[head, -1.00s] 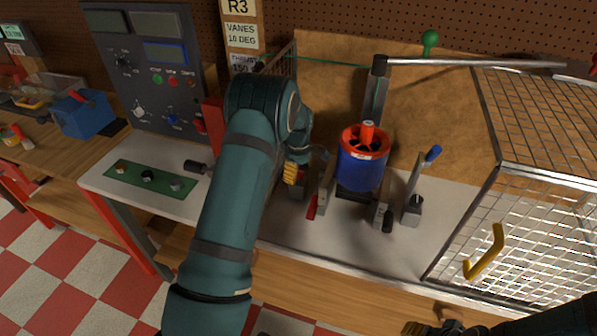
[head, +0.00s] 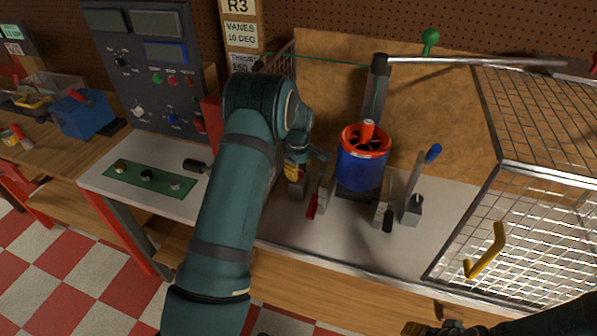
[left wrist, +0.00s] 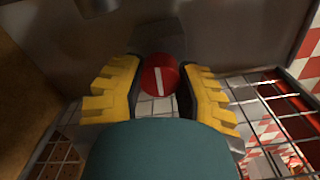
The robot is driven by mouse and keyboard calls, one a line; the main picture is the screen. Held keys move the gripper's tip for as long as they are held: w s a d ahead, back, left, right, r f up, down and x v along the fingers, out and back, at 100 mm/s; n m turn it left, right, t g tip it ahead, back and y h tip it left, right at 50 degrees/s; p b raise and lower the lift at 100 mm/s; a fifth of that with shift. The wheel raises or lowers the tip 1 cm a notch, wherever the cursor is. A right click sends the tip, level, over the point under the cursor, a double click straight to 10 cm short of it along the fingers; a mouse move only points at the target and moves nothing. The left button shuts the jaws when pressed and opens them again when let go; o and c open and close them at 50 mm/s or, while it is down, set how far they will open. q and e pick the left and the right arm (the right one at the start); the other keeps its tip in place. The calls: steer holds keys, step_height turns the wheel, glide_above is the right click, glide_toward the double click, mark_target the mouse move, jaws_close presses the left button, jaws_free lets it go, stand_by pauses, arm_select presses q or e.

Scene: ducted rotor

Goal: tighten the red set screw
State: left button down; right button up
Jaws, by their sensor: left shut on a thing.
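The red set screw (left wrist: 161,76) shows in the left wrist view as a round red head with a pale, nearly upright line across it. My left gripper (left wrist: 158,92) is shut on it, with a yellow ridged finger on each side. In the head view my left gripper (head: 295,170) is beside the left side of the blue ducted rotor (head: 361,170), and the screw is hidden there. The rotor has a red rim and a red hub and stands upright between clamps. My right gripper (head: 432,328) is partly visible at the bottom edge.
A clamp with a blue-tipped lever (head: 419,187) stands right of the rotor. A wire cage (head: 540,130) with a yellow handle (head: 485,252) is at the right. A metal bar (head: 475,62) crosses above. A control panel (head: 145,70) stands at the left.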

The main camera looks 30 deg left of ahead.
arm_select(q)
steer(key=m+b, duration=0.1)
steer(key=m, duration=0.3)
steer(key=m+b, duration=0.1)
steer(key=m, duration=0.3)
steer(key=shift+m, duration=0.3)
steer(key=m+b, duration=0.1)
steer(key=m, duration=0.3)
steer(key=shift+w+m, duration=0.1)
steer(key=shift+m, duration=1.9)
steer(key=c, duration=0.6)
jaws_free()
steer(key=shift+r, duration=0.1)
